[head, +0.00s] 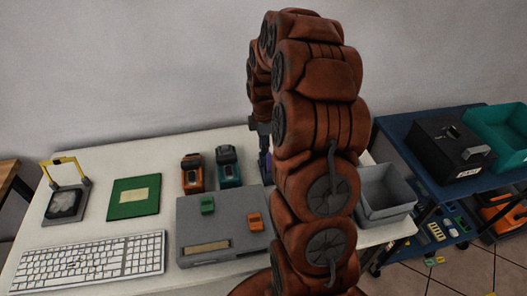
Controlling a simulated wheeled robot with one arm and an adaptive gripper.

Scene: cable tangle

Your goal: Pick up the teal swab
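My gripper (263,129) is mostly hidden behind my arm, to the right of the teal item. Its fingers do not show clearly, so I cannot tell whether it is open or holds anything.
An orange and dark item (192,174) stands left of the teal one. In front is a grey box (215,225) with small green and orange pieces. A keyboard (90,262), green board (134,196) and yellow-framed stand (66,195) lie left. A grey bin (386,195) stands right.

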